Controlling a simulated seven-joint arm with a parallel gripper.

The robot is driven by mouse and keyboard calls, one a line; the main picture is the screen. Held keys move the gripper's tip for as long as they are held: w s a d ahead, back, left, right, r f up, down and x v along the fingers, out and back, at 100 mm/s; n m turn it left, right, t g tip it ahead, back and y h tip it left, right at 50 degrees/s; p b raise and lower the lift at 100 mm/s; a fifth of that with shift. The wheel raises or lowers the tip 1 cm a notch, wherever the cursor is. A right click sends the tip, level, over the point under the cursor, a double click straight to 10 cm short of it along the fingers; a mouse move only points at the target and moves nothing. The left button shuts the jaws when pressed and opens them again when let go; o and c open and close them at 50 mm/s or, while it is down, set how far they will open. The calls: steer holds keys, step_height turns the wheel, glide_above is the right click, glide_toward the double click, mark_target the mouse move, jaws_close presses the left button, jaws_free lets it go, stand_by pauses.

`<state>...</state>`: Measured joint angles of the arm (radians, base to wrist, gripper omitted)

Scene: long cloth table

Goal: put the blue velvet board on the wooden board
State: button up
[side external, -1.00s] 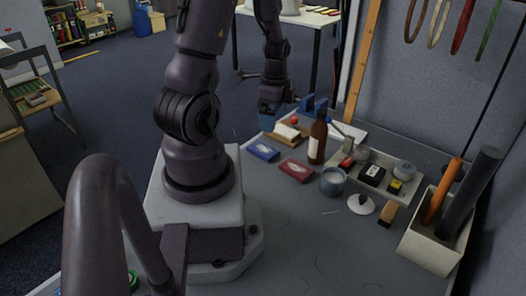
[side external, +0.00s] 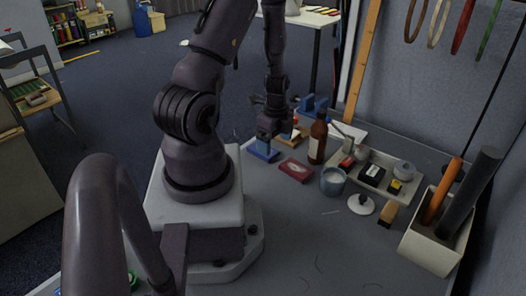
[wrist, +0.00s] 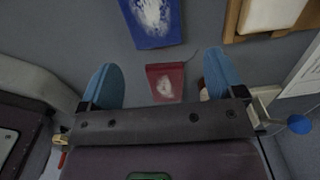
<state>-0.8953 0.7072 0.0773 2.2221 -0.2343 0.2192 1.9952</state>
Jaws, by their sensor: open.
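The blue velvet board (side external: 270,156) lies flat on the table, partly hidden behind my gripper in the side view. In the wrist view the blue velvet board (wrist: 155,22) shows a pale, feathery mark and is cut off by the top edge. The wooden board (side external: 301,134) lies behind it and to the right, with a whitish pad on it. In the wrist view the wooden board (wrist: 232,22) is at the upper right. My gripper (wrist: 160,64) is open and empty, its blue fingers wide apart. In the side view my gripper (side external: 265,147) is low, by the blue board.
A red board (side external: 296,169) lies just in front of the blue one; it also shows between my fingers (wrist: 165,83). A brown bottle (side external: 318,140) stands close right of the boards. A grey cup (side external: 333,181) and a tray of small items (side external: 408,190) are further right.

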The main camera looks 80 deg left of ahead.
mark_target(274, 155)
step_height(274, 155, down, 4)
steer(key=shift+d+f, duration=0.1)
steer(key=shift+c, duration=0.4)
steer(key=c, duration=0.9)
steer(key=shift+c, duration=0.2)
step_height(274, 155, up, 9)
steer(key=w+a, duration=0.7)
steer(key=a, duration=0.1)
steer(key=shift+w+a, duration=0.2)
steer(key=shift+w, duration=0.2)
